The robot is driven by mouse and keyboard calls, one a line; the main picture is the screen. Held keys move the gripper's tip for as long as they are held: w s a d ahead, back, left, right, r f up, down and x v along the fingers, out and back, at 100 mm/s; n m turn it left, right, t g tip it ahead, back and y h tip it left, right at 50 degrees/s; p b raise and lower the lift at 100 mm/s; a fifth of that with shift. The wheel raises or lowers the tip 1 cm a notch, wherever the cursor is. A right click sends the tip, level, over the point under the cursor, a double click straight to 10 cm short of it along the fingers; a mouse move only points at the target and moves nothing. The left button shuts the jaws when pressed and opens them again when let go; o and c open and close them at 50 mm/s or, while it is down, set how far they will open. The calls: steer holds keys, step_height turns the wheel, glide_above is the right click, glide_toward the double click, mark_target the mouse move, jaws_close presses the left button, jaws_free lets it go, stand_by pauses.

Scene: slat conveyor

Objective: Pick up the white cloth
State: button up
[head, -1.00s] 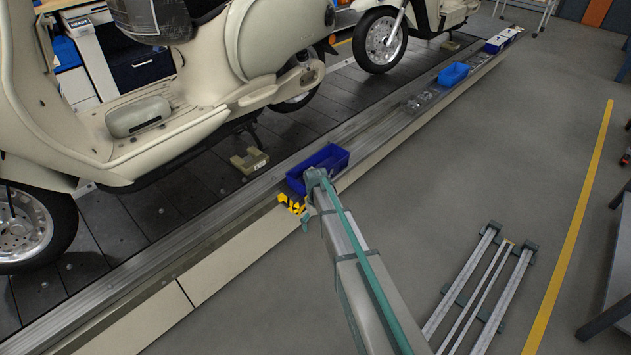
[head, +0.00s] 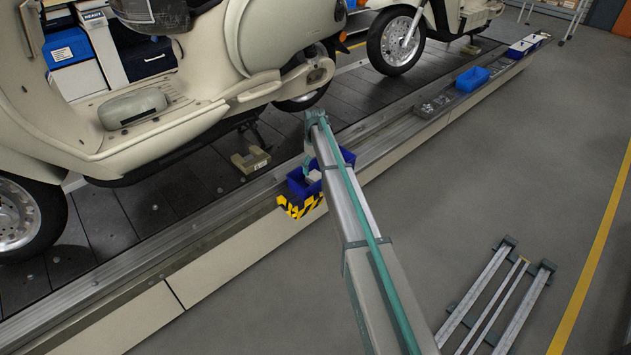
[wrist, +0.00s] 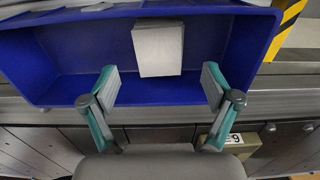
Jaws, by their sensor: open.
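The white cloth (wrist: 158,50) shows as a small folded square in the blue bin (wrist: 75,90), against the bin's inside in the wrist view. In the head view a pale patch (head: 313,176) shows in the blue bin (head: 348,157), partly hidden by my arm. My gripper (wrist: 160,86) is open and empty, with its two fingers apart over the bin. The cloth lies ahead of the gap between the fingertips, and no finger visibly touches it. In the head view my gripper (head: 308,168) is at the bin, mostly covered by the arm.
A yellow-and-black striped part (head: 302,206) is at the bin's near side. Scooters stand on the slat conveyor (head: 190,190) behind it. A second blue bin (head: 472,79) sits farther along the ledge. A metal rail frame (head: 497,295) lies on the otherwise open floor at right.

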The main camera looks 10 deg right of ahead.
mark_target(316, 175)
steer(key=shift+d+f+b, duration=0.1)
steer(key=shift+f+b, duration=0.6)
steer(key=shift+f, duration=2.3)
steer(key=c, duration=1)
